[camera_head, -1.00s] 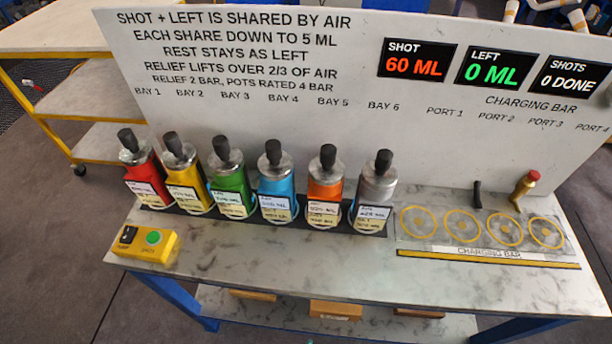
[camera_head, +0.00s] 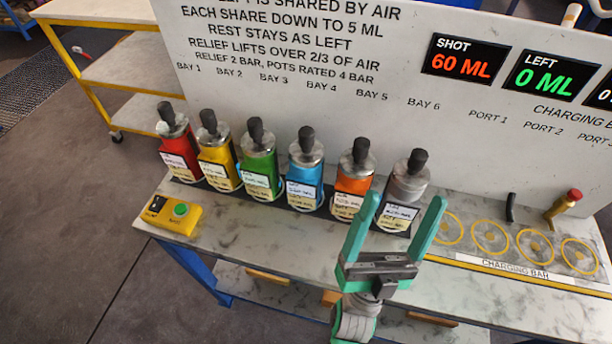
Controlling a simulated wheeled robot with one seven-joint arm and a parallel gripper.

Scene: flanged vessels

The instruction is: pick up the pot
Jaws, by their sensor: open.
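Several flanged pots with black top knobs stand upright in a row under the bay labels. They are a red pot (camera_head: 178,150), a yellow pot (camera_head: 215,160), a green pot (camera_head: 259,168), a blue pot (camera_head: 304,176), an orange pot (camera_head: 353,186) and a grey pot (camera_head: 406,190). The task does not say which pot is meant. My gripper (camera_head: 401,215) is open and empty, with green fingers pointing up the picture. In this view its fingers lie on either side of the lower grey pot; whether they are level with it I cannot tell.
A yellow box with a green button (camera_head: 175,215) sits at the bench's left end. The charging bar (camera_head: 515,268) with yellow rings is at right, with a red-topped valve (camera_head: 565,203) and a black lever (camera_head: 511,207) behind. An upright sign panel (camera_head: 300,100) backs the bench.

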